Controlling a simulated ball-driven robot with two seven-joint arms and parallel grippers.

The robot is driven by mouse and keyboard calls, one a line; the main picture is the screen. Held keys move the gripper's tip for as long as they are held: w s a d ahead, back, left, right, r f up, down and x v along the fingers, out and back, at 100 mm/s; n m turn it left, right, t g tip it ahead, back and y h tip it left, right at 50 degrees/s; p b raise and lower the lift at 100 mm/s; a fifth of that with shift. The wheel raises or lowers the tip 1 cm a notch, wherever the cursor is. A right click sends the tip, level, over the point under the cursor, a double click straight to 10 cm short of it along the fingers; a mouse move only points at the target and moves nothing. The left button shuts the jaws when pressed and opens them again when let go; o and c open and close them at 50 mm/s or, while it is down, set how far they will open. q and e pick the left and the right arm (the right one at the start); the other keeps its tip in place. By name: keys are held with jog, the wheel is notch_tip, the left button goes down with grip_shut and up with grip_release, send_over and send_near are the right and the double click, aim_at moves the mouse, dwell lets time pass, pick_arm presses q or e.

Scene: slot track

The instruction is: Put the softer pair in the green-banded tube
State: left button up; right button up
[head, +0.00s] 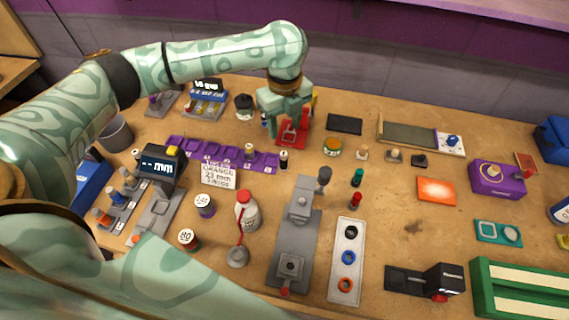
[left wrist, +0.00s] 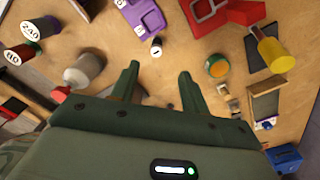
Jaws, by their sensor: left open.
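My left gripper (head: 288,108) is open and empty above the back middle of the bench. Its two dark fingers show apart in the left wrist view (left wrist: 159,88). A round container (head: 332,147) with an orange top and green side stands right of the gripper; it also shows in the left wrist view (left wrist: 217,65). A small green piece (head: 357,177) and a small red piece (head: 356,200) stand mid-bench. A white tray (head: 346,271) holds black, blue and orange rings. I cannot tell which things are the softer pair or the green-banded tube. My right gripper is out of view.
A red fixture (head: 291,132) stands close to the left gripper. A purple slotted track (head: 225,152), a red-capped bottle (head: 247,212) and a grey fixture (head: 296,231) crowd the middle. A green crate (head: 481,291) stands front right. Bare bench lies around the orange plate (head: 436,191).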

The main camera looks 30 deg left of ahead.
pick_arm(q)
jog(key=b, duration=0.1)
send_over(283, 153)
jog(key=f, duration=0.4)
jog(key=shift+w+f, duration=0.3)
jog(key=shift+w, duration=0.05)
jog(key=f+b, duration=0.2)
jog(key=f, duration=0.1)
jog(key=f+b, duration=0.1)
jog(key=f, duration=0.1)
jog(key=shift+s+f, duration=0.1)
jog(key=shift+s, duration=0.2)
jog(key=shift+r, duration=0.2)
grip_shut()
